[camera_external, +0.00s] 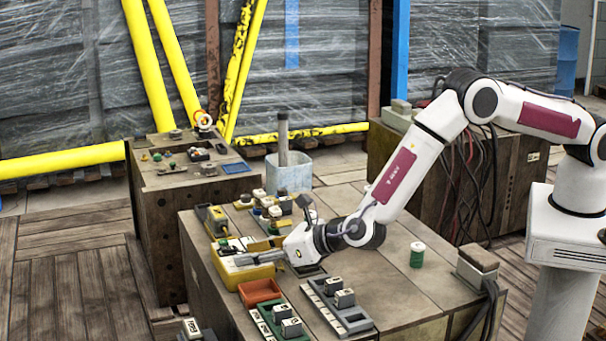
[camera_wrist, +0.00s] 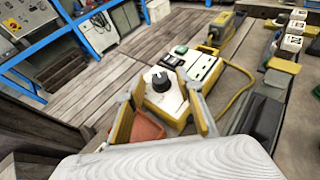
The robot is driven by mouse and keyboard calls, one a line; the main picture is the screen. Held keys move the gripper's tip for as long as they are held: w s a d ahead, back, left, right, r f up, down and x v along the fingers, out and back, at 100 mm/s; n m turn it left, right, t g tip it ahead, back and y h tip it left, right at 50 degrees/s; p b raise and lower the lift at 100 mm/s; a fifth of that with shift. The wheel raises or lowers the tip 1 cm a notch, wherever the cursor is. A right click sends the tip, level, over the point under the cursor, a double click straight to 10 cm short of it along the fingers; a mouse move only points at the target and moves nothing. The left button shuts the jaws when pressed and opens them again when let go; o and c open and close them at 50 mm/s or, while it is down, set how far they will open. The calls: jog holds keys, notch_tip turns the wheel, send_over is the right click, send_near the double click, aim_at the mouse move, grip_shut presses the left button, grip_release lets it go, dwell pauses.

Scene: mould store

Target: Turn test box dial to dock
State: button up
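The test box is a yellow case with a pale top panel (camera_wrist: 165,97). It also shows near the table's left edge in the external view (camera_external: 230,276). Its dial is a round black knob with a light pointer mark (camera_wrist: 160,82). In the external view the gripper hides the dial. My gripper (camera_wrist: 157,87) is open, with one finger to each side of the dial in the wrist view; I cannot tell whether either finger touches it. In the external view my gripper (camera_external: 262,258) lies low over the box. The dial's position labels are too small to read.
An orange-red tray (camera_external: 262,291) sits in front of the box. A green rack (camera_external: 268,325) and a grey rack (camera_external: 355,322) hold small blocks. A green spool (camera_external: 417,255) stands to the right. A yellow cable (camera_wrist: 240,93) loops beside the box. The table's right part is mostly clear.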

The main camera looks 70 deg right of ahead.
grip_shut()
jog(key=shift+w+a+r+m+h, duration=0.1)
jog(key=shift+w+r+m+h, duration=0.05)
jog(key=shift+m+h, duration=0.4)
jog(key=shift+w+a+r+m+h, duration=0.1)
jog(key=shift+m+h, duration=0.35)
jog(key=shift+h, duration=0.2)
jog(key=shift+a+m+h, duration=0.1)
jog(key=shift+m+h, duration=0.4)
jog(key=shift+h, duration=0.1)
grip_release()
jog(key=shift+f, duration=0.1)
jog(key=shift+s, duration=0.1)
jog(key=shift+f, duration=0.1)
